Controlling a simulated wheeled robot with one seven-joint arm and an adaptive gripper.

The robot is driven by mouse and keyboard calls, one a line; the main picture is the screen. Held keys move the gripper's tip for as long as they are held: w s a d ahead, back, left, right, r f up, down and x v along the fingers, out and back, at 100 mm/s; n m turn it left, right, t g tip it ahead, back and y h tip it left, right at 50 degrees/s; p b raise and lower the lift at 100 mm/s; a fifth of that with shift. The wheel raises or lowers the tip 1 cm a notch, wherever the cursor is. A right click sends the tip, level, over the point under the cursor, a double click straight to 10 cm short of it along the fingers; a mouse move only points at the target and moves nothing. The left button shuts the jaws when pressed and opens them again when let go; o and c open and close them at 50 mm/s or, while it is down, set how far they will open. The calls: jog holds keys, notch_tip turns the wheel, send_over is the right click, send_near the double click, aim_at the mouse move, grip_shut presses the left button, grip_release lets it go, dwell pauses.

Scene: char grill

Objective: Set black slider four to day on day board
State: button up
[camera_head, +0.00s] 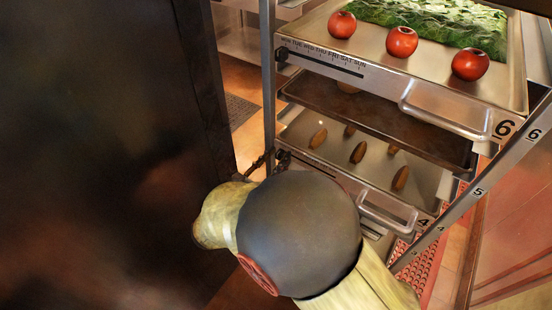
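The tray marked 4 (342,132) is low in the rack and holds several brown oblong items. A small black slider (283,156) sits at the left end of its front edge. Its day lettering is not readable, and my arm covers part of that front. My gripper (263,160) appears as thin dark fingers just left of the slider, mostly hidden behind my arm. I cannot tell whether the fingers touch the slider or are open or shut.
A dark tray (375,112) lies between. Handles (440,115) jut out. Rack posts (268,80) and a large dark panel (95,150) flank my arm.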

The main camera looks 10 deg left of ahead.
jog(key=c, duration=0.6)
grip_shut()
